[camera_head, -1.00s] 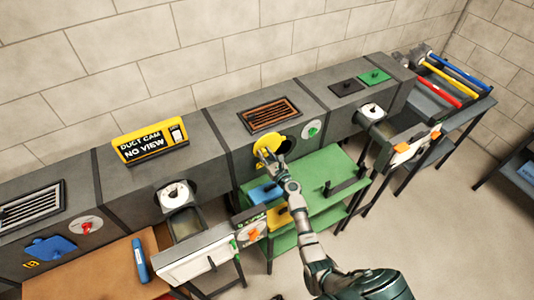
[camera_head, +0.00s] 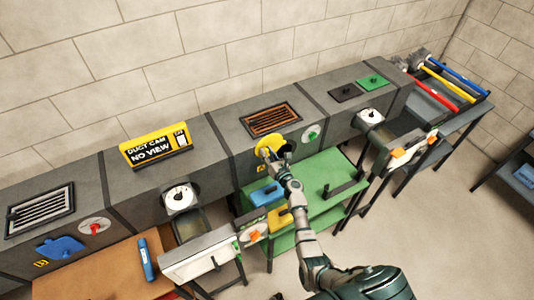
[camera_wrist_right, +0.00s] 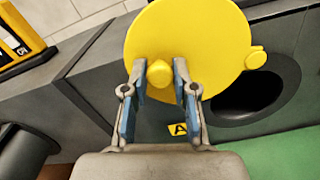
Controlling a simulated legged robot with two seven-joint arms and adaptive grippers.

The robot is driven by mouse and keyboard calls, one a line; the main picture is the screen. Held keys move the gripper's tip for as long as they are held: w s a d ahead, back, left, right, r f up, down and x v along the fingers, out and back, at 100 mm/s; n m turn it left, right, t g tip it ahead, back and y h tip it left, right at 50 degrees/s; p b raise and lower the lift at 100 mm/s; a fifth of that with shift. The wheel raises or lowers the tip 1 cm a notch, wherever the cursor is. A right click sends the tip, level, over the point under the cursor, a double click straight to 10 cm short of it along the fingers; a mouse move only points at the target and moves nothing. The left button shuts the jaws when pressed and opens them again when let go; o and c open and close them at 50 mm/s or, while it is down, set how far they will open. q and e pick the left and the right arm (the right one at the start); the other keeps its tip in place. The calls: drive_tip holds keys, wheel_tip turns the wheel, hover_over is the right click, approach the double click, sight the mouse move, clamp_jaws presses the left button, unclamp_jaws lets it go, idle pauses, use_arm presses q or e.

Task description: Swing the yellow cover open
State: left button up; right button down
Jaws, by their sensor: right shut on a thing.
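The yellow cover (camera_wrist_right: 190,40) is a round disc with a knob (camera_wrist_right: 160,73), on the front face of the grey duct. In the right wrist view it sits to the left of a dark round opening (camera_wrist_right: 255,95), which is largely uncovered. The cover also shows in the head view (camera_head: 267,143). My right gripper (camera_wrist_right: 158,80) has its two fingers on either side of the knob and is shut on it. In the head view my right gripper (camera_head: 273,158) hides part of the cover. My left gripper is not in view.
A green cart (camera_head: 325,170) stands below the opening. A yellow "DUCT CAM NO VIEW" sign (camera_head: 156,147) stands on the duct to the left. A blue cover (camera_head: 60,248) is at the far left. Coloured brushes (camera_head: 450,83) lie at the back right.

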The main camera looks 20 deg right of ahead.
drive_tip(key=shift+d+r, duration=0.1)
drive_tip(key=shift+r, duration=0.05)
drive_tip(key=c, duration=0.9)
unclamp_jaws()
drive_tip(key=shift+s+f, duration=0.2)
drive_tip(key=shift+s, duration=0.1)
drive_tip(key=s, duration=0.7)
drive_tip(key=s+d, duration=0.1)
drive_tip(key=s, duration=0.3)
drive_tip(key=shift+s, duration=0.1)
drive_tip(key=shift+s, duration=0.1)
